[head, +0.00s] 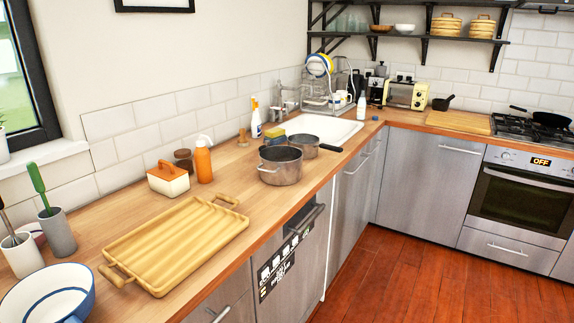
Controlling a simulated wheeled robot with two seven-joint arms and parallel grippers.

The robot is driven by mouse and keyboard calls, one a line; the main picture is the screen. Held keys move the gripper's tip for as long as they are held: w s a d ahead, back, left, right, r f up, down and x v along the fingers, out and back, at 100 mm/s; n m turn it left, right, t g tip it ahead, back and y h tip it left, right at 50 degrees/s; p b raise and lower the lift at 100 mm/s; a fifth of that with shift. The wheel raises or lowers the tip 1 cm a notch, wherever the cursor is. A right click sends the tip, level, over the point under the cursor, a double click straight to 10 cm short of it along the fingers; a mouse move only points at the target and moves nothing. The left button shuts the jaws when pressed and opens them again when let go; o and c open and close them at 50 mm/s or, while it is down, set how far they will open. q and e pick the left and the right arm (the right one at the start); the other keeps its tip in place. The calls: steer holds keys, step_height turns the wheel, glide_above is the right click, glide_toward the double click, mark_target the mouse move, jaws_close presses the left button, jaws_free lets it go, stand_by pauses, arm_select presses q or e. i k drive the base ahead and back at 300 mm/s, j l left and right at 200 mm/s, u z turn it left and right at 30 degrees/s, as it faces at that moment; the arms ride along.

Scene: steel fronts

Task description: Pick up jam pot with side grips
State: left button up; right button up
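A grey metal pot (281,170) with small side grips stands upright on the wooden counter, near its front edge. It looks like the jam pot. It has no lid, and its inside looks dark and empty. A smaller grey saucepan (304,147) with a dark long handle stands just behind it to the right. The pot partly hides the saucepan, and I cannot tell whether they touch. Neither of my grippers is in view.
A ribbed wooden tray (180,246) lies in front of the pot to the left. A sink (330,128) lies beyond the pots. The floor (410,285) is clear.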

mark_target(279, 165)
steer(key=i+l+z, duration=0.1)
steer(key=i, duration=0.35)
steer(key=i+l+z, duration=0.15)
steer(key=i, duration=0.3)
steer(key=i+l+z, duration=0.1)
steer(key=i, duration=0.35)
steer(key=l, duration=0.1)
